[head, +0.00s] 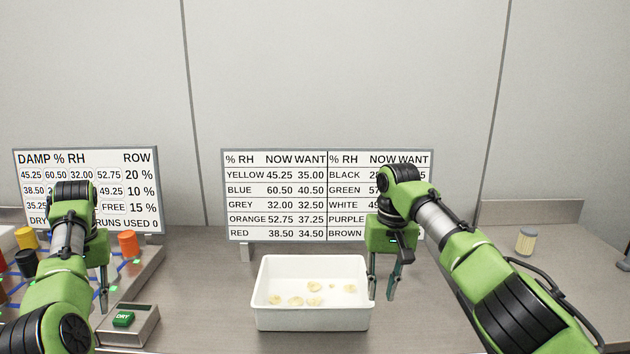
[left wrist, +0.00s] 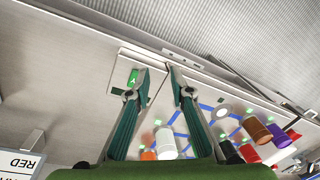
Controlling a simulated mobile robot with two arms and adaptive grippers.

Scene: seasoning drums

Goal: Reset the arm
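My left gripper (head: 103,297) hangs at the left, its fingers pointing down beside the box with the green DRY button (head: 123,319). In the left wrist view its two fingers (left wrist: 158,82) stand apart with nothing between them. The green button also shows there, beside one fingertip (left wrist: 133,77). My right gripper (head: 382,294) points down just right of the white tray (head: 312,318). Its fingers are apart and I see nothing between them. Whether a finger touches the tray wall, I cannot tell.
The tray holds several pale yellowish pieces. Coloured drums, including an orange one (head: 128,244), stand on a blue-lined board at the left. Two sign boards (head: 326,196) (head: 148,220) stand behind. A pale capped drum (head: 526,241) stands on the right counter, which is mostly clear.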

